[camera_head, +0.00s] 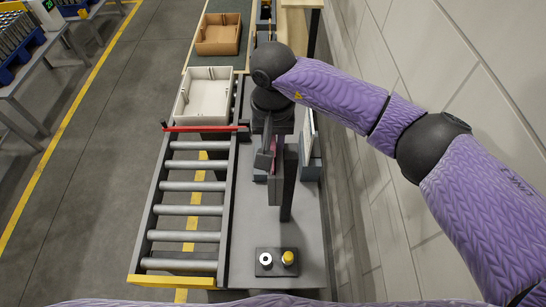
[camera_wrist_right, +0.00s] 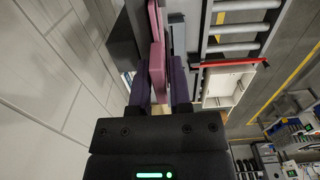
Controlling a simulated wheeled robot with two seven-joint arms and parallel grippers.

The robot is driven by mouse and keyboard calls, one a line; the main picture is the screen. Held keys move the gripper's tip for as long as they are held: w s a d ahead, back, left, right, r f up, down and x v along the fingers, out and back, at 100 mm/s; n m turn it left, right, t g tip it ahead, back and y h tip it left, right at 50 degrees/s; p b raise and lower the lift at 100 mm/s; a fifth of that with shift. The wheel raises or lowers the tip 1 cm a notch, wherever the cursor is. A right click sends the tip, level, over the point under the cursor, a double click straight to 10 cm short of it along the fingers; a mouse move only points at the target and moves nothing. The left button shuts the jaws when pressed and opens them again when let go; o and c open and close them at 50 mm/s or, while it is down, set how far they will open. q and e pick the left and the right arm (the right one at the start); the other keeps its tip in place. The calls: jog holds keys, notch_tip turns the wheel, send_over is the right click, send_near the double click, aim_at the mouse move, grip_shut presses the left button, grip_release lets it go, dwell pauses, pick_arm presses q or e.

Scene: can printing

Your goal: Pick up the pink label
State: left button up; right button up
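The pink label (camera_wrist_right: 157,70) shows in the right wrist view as a narrow pink block between the two purple fingers of my right gripper (camera_wrist_right: 159,85). Another pink strip (camera_wrist_right: 155,20) shows just beyond it. In the head view my right gripper (camera_head: 271,158) points down beside a dark upright panel (camera_head: 284,185) on the grey bench, and the pink label is mostly hidden there. The fingers stand a little apart on either side of the pink label. I cannot tell whether they press on it. My left gripper is not in view.
A roller conveyor (camera_head: 190,210) runs left of the bench, with a red bar (camera_head: 203,128) across it. A white crate (camera_head: 204,97) and a brown box (camera_head: 218,35) sit farther back. A small black holder (camera_head: 277,263) stands at the near bench end. A wall rises at the right.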

grip_shut()
dwell(1.1)
